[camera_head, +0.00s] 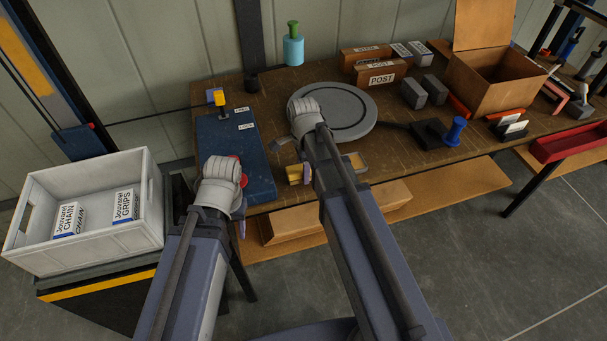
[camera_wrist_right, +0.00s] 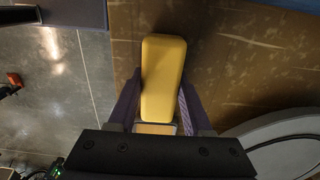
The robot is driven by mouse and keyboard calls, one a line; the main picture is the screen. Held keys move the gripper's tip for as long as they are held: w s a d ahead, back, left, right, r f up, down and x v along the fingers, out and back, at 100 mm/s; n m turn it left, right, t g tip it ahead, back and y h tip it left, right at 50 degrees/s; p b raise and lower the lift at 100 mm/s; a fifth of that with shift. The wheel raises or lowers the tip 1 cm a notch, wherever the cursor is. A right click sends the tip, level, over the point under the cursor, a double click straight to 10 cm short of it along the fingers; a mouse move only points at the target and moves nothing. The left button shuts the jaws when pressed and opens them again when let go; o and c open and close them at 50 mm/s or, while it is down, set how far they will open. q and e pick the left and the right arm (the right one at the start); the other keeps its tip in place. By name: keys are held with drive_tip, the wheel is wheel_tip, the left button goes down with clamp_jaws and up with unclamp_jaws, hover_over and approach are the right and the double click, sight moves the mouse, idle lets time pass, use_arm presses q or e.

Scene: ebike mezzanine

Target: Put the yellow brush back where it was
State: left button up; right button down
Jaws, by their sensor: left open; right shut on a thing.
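The yellow brush (camera_head: 294,175) is near the front edge of the wooden bench, partly hidden by my right arm in the head view. In the right wrist view the yellow brush (camera_wrist_right: 163,75) lies lengthwise between the purple fingers of my right gripper (camera_wrist_right: 160,105), which is shut on it. In the head view my right gripper (camera_head: 303,171) is mostly behind its own wrist. My left gripper (camera_head: 241,222) is open, low at the front left of the bench near the blue mat, and mostly hidden by its wrist.
The blue mat (camera_head: 217,140) carries a yellow-topped item (camera_head: 219,98) and small labels. A grey round turntable (camera_head: 362,105) is behind my right gripper. A white crate (camera_head: 110,240) with boxes stands left. A cardboard box (camera_head: 487,90) and blue spool (camera_head: 456,130) are right.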

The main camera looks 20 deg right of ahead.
drive_tip(key=shift+c, duration=1.7)
unclamp_jaws()
wheel_tip(320, 180, up, 12)
drive_tip(key=p, duration=1.2)
drive_tip(key=s+a+n, duration=0.5)
drive_tip(key=s+n, duration=0.2)
drive_tip(key=n, duration=0.3)
drive_tip(key=s+a+n+h, duration=0.1)
drive_tip(key=s+a+n, duration=0.4)
drive_tip(key=n, duration=0.6)
drive_tip(key=shift+s+a+r, duration=0.15)
drive_tip(key=shift+s+a, duration=0.2)
drive_tip(key=shift+s, duration=0.8)
